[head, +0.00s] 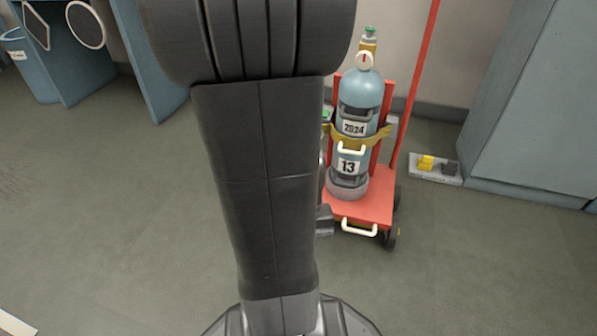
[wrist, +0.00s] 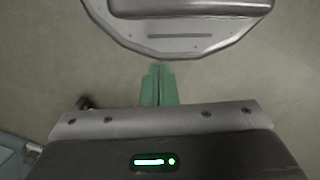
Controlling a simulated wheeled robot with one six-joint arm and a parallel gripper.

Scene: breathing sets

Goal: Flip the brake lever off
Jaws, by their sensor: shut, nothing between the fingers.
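A red trolley (head: 372,205) stands right of centre in the head view, carrying a blue gas cylinder (head: 367,95) labelled 2024 and 13. A small yellow piece (head: 398,231) shows by its front right wheel (head: 390,240); I cannot tell whether it is the brake lever. My arm covers the middle of the head view and part of the trolley's left side. My gripper (wrist: 159,70) shows in the wrist view as two green fingers close together, shut and empty over bare floor. No brake lever is clearly visible there.
A yellow strap (head: 375,135) holds the cylinder. A grey floor plate (head: 434,177) with yellow and dark pieces lies right of the trolley. A blue-grey cabinet (head: 540,110) stands at the right. A blue bin (head: 28,70) stands far left. Floor left and front is clear.

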